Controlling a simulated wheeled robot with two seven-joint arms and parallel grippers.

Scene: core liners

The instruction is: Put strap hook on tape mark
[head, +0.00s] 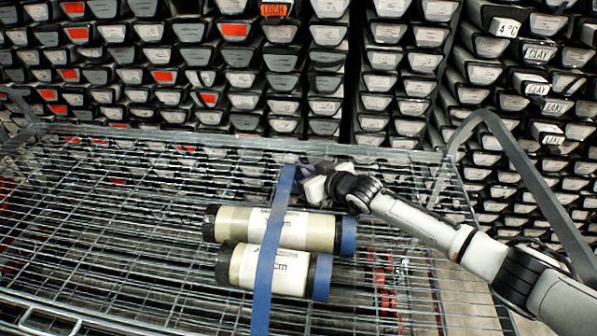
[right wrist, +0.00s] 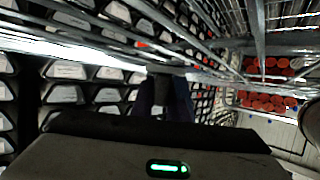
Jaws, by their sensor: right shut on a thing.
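A blue strap (head: 268,250) runs over two core liners, the far liner (head: 285,229) and the near liner (head: 275,270), which lie side by side on the wire cart. My right gripper (head: 306,178) is at the strap's far end, close to the cart's back rail. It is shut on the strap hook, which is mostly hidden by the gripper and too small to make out. In the right wrist view the gripper's dark fingers (right wrist: 170,97) are close together below the rail. I cannot make out a tape mark. My left gripper is out of view.
The wire cart (head: 110,215) has a raised back rail (head: 200,138) and a grey looped handle (head: 520,165) at the right. Its left half is clear. Racks of labelled core trays (head: 230,60) stand behind it. Red-ended tubes (right wrist: 265,100) show in the right wrist view.

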